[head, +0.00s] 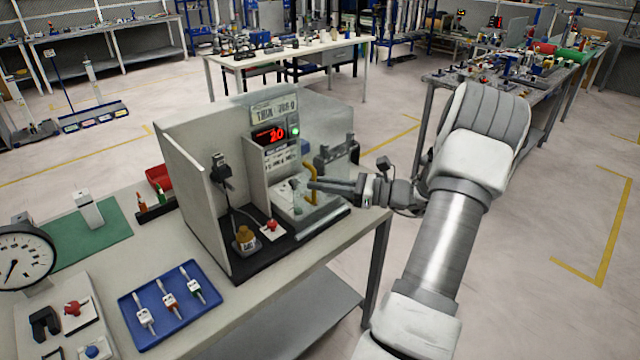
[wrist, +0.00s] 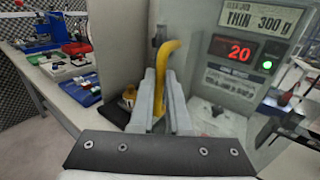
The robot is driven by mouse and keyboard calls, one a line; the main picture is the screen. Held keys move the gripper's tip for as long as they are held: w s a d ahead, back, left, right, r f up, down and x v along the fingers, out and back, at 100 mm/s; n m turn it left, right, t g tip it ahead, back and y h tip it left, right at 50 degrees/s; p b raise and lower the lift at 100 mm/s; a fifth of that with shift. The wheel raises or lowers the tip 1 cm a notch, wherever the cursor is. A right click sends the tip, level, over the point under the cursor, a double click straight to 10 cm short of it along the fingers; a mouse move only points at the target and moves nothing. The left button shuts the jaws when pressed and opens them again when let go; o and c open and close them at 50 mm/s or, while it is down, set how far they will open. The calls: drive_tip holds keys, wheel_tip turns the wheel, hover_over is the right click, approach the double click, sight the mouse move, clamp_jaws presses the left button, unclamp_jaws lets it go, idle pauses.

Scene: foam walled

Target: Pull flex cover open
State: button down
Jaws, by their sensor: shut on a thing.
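A yellow bent handle (head: 311,190) stands at the front of a grey bench machine; it also shows in the wrist view (wrist: 168,58). The pale part under it (head: 291,212) looks like the flex cover, though its edges are unclear and I cannot tell how far open it stands. My gripper (head: 312,184) reaches in from the right, roughly level. In the wrist view its two grey fingers (wrist: 161,85) are shut on the yellow handle, one on each side.
Grey side walls (head: 187,190) enclose the machine. Its red display (head: 277,135) reads 20. A black plug with a cable (head: 221,168), an amber bottle (head: 245,238) and a red button (head: 271,225) stand left of the handle. A blue tray (head: 160,306) lies in front. Open floor lies right.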

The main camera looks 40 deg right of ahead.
drive_tip(key=c, duration=0.9)
unclamp_jaws()
drive_tip(key=v, duration=1.7)
drive_tip(key=shift+s+b, duration=0.2)
drive_tip(key=shift+b, duration=0.15)
